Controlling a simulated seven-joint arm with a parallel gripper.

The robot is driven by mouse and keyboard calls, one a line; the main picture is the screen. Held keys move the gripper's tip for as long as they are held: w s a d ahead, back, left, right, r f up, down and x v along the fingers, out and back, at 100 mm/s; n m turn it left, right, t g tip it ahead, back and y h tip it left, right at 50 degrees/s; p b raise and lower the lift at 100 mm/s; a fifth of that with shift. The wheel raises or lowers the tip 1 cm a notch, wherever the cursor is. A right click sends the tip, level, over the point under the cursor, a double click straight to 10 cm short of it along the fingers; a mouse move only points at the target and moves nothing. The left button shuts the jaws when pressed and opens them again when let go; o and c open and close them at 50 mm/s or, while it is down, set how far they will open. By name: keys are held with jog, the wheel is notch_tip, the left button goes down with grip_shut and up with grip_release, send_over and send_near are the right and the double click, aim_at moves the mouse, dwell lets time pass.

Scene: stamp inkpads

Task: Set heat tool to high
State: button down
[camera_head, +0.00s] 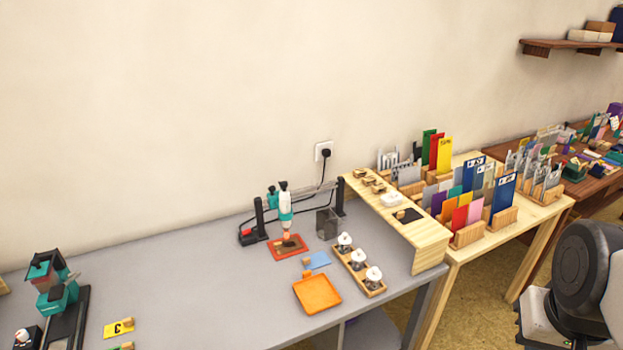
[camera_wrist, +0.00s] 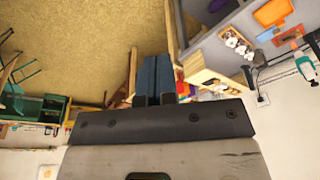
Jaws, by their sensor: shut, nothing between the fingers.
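The heat tool (camera_head: 285,208), teal and white, hangs nose down in a dark stand on the grey table in the head view. Below its nozzle lies an orange-red mat (camera_head: 289,247) with a brown piece on it. A small black box with a red part (camera_head: 247,235) sits at the stand's left foot. The tool's setting is too small to read. In the wrist view the heat tool (camera_wrist: 306,68) shows at the right edge. My gripper (camera_wrist: 153,62) is shut and empty, away from the table and the tool. The gripper is outside the head view.
An orange tray (camera_head: 317,294) and a wooden rack with white-topped knobs (camera_head: 360,272) stand right of the mat. A teal device (camera_head: 55,290) is at the far left. A wooden table (camera_head: 432,258) with card holders adjoins on the right. The grey table's middle is clear.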

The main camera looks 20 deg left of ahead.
jog(key=c, duration=1.4)
grip_release()
jog(key=shift+o, duration=1.2)
jog(key=shift+w+a, duration=0.2)
jog(key=shift+o, duration=1.3)
jog(key=w+a+m+g+y, duration=0.3)
jog(key=w+a+m+y, duration=0.2)
jog(key=w+a, duration=1)
jog(key=shift+w+a+r+y, duration=0.15)
jog(key=shift+w+a+y, duration=0.1)
jog(key=shift+a+y, duration=0.7)
jog(key=w+a+f+m+y, duration=0.3)
jog(key=w+a+f+m, duration=0.1)
jog(key=w+a, duration=0.5)
jog(key=w+a+f+m+y, duration=0.4)
jog(key=w+a, duration=0.5)
jog(key=a, duration=0.4)
jog(key=w+a+f+m+y, duration=0.4)
jog(key=w+a+f, duration=0.1)
jog(key=w+a, duration=0.5)
jog(key=shift+a+m, duration=0.4)
jog(key=shift+a, duration=0.1)
jog(key=shift+w, duration=0.1)
